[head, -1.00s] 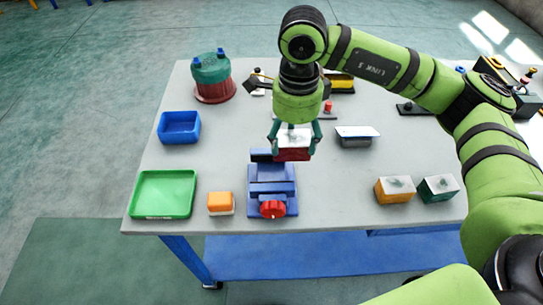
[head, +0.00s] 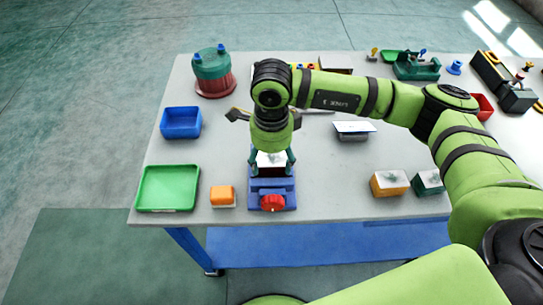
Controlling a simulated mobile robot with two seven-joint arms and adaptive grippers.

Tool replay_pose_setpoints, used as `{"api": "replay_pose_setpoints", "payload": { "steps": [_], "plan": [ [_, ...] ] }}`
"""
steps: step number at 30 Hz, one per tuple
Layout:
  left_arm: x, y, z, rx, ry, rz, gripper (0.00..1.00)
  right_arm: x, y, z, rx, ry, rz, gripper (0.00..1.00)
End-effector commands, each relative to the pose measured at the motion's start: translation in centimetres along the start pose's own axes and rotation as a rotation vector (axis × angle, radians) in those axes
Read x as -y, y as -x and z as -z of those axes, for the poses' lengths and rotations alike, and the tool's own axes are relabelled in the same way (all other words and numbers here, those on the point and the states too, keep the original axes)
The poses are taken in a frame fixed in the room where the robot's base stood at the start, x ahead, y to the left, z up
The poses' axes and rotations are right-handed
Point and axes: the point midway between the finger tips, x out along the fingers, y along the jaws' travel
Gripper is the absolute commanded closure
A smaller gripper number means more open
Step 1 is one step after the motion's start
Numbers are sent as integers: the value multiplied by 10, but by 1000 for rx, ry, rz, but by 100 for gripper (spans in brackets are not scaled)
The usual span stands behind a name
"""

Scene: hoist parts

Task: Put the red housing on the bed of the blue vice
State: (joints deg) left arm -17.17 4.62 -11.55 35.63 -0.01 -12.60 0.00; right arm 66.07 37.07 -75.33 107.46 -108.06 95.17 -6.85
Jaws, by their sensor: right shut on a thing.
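The red housing (head: 271,159), with a pale top plate, is between the fingers of my right gripper (head: 272,166), which is shut on it. The gripper points down over the back part of the blue vice (head: 284,188), which stands near the table's front edge with its red knob facing front. The housing is over the vice's bed; its lower part is mostly hidden, and I cannot tell whether it touches the bed. My left gripper is not in view.
Left of the vice are an orange block (head: 222,195), a green tray (head: 168,208) and a blue bin (head: 181,122). Right are a pale-topped grey part (head: 354,131), a yellow box (head: 389,184) and a green box (head: 428,182). The table between vice and yellow box is clear.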

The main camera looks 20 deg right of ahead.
Motion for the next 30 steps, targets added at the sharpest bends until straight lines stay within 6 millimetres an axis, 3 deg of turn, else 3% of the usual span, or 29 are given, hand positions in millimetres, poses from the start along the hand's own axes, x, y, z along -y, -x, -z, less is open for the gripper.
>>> {"api": "replay_pose_setpoints", "payload": {
  "steps": [2, 3, 4, 18, 19, 23, 30],
  "plan": [
    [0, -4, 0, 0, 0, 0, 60, 0, -3, 0, 1, 0, 1, 79],
    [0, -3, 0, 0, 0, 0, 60, 0, -2, 0, 0, 0, 0, 19],
    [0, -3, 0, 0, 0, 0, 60, 0, -2, 0, 0, 0, 0, 8],
    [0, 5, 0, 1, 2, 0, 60, 0, 5, 0, 0, 0, 0, 8],
    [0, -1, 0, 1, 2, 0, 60, 1, 5, 0, 1, 0, 2, 8],
    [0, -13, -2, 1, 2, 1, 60, 1, 26, 0, 3, 2, 6, 8],
    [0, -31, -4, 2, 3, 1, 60, 1, 79, -1, 4, 1, 5, 8]
  ]
}}
